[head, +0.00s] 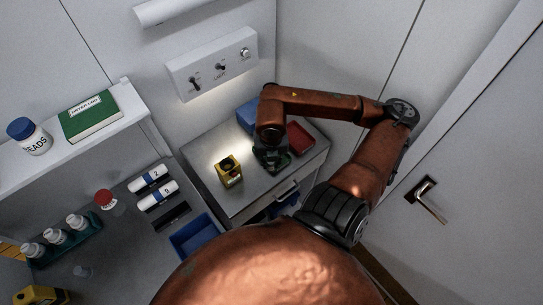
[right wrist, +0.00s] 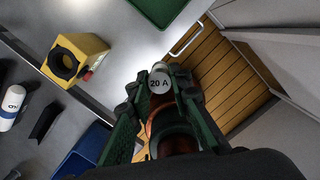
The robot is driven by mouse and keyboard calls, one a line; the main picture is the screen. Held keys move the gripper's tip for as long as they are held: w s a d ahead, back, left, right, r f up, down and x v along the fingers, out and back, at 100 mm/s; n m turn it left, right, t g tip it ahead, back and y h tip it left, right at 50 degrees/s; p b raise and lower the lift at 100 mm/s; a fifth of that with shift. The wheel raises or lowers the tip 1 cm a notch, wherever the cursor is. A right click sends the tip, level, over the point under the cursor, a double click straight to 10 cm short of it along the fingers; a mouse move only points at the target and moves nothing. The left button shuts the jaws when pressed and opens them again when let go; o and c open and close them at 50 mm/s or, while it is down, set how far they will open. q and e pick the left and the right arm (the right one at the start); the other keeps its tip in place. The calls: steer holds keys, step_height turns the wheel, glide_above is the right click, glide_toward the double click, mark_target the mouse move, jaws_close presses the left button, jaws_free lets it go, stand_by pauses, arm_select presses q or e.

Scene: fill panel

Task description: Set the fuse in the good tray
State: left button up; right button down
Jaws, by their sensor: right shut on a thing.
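My right gripper (right wrist: 160,92) is shut on the fuse (right wrist: 159,82), a cylinder whose pale end cap reads "20 A". In the head view my right gripper (head: 271,160) is over the right part of the metal bench; the fuse cannot be made out there. A green tray (right wrist: 160,8) shows in part at the top of the right wrist view, beyond the fuse and apart from it. In the head view a red tray (head: 301,138) and a blue tray (head: 247,115) lie near my gripper. No tray label is readable. My left gripper is not in view.
A yellow block with a round black opening (head: 229,170) stands on the bench (head: 205,155), left of my gripper. The bench has a drawer handle at its front. A side counter holds numbered cylinders (head: 152,179), vials and a blue bin (head: 195,237). A switch panel (head: 212,66) is above.

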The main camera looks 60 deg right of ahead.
steer(key=w+d+f, duration=0.2)
steer(key=d+f, duration=0.1)
steer(key=d, duration=0.1)
steer(key=w+d+f+p, duration=0.1)
steer(key=w+d+f, duration=0.4)
steer(key=d+f, duration=0.1)
steer(key=d, duration=0.1)
steer(key=shift+w+d+f, duration=0.25)
steer(key=shift+d+f, duration=0.1)
steer(key=shift+f, duration=0.05)
step_height(320, 180, down, 3)
steer(key=shift+f+p, duration=0.1)
steer(key=shift+p, duration=0.45)
steer(key=shift+f, duration=0.2)
steer(key=c, duration=1.8)
jaws_free()
steer(key=shift+o, duration=0.2)
